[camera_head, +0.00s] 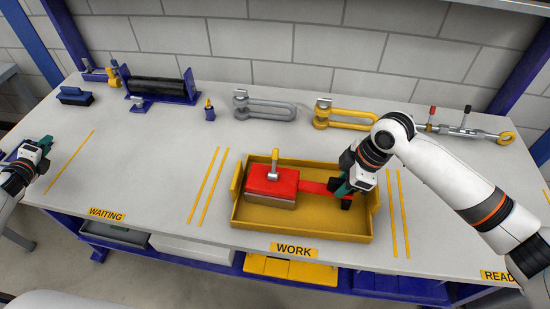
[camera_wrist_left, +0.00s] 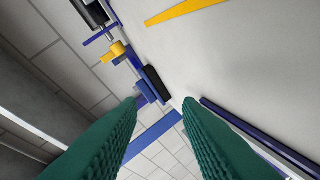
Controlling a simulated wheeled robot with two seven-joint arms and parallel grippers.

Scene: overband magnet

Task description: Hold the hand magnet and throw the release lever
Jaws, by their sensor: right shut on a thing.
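The hand magnet (camera_head: 271,186) is a red block with a grey lower edge, lying in the yellow tray (camera_head: 300,227) at the work place. Its release lever (camera_head: 274,163), a metal post with a yellow tip, stands up from the top. A red handle (camera_head: 312,187) runs right from the block. My right gripper (camera_head: 347,192) is shut on this handle; its fingers partly hide the handle's end. My left gripper (camera_head: 41,150) is open and empty above the table's left edge, well away from the magnet. Its green fingers (camera_wrist_left: 150,135) also show apart in the left wrist view.
A blue roller stand (camera_head: 160,87) and a dark blue brush (camera_head: 75,96) are at the back left. A grey shackle (camera_head: 265,108), a yellow shackle (camera_head: 345,115) and a turnbuckle (camera_head: 465,130) lie along the back. The table between my left gripper and the tray is clear.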

